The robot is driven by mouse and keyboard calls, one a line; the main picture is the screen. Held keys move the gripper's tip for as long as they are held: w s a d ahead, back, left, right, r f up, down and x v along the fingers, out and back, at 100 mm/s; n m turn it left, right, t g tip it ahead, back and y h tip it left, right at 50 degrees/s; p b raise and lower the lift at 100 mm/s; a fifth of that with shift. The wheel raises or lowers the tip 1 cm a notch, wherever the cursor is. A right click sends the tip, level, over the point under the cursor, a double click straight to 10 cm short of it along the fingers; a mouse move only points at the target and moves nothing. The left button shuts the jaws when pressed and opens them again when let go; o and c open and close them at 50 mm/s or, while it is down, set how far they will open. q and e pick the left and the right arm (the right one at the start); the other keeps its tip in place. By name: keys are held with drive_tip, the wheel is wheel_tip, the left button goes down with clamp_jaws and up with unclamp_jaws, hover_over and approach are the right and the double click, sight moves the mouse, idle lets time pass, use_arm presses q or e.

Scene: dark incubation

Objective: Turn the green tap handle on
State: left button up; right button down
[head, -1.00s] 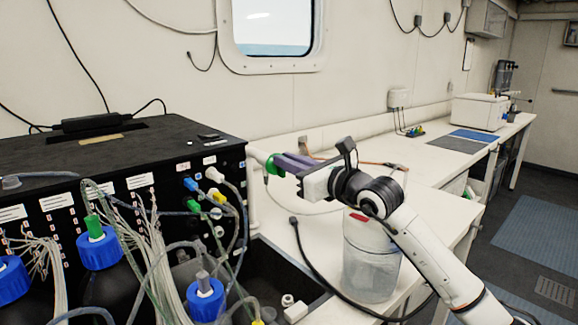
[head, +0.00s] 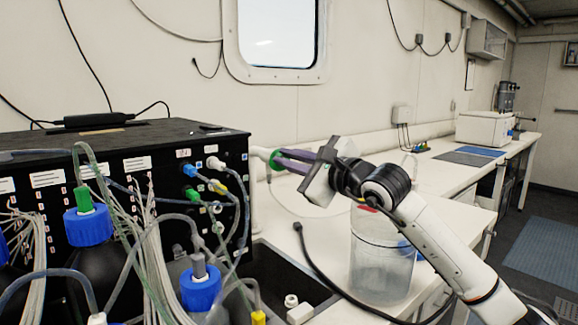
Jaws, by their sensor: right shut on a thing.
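The green tap handle (head: 275,160) is a small green ring-like piece at the end of a white pipe, just right of the black box. My right gripper (head: 284,162) comes in from the right and its purple-grey fingers are shut on the green handle. The fingers cover part of the handle, and the gripper body is tilted. My left gripper is not in view.
A black box (head: 130,160) with tubes and cables stands at the left. Blue-capped bottles (head: 88,225) stand in front of it. A dark sink (head: 275,275) lies below the tap. A clear container (head: 382,262) stands under my right arm. A long white bench runs back right.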

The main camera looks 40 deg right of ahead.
drive_tip(key=shift+n, duration=0.3)
drive_tip(key=c, duration=1.8)
unclamp_jaws()
drive_tip(key=s+b, duration=0.1)
drive_tip(key=s, duration=0.2)
drive_tip(key=s+b, duration=0.2)
drive_tip(key=s, duration=0.2)
drive_tip(key=s+b, duration=0.1)
drive_tip(key=s, duration=0.2)
drive_tip(key=shift+s+d, duration=0.15)
drive_tip(key=shift+d, duration=0.2)
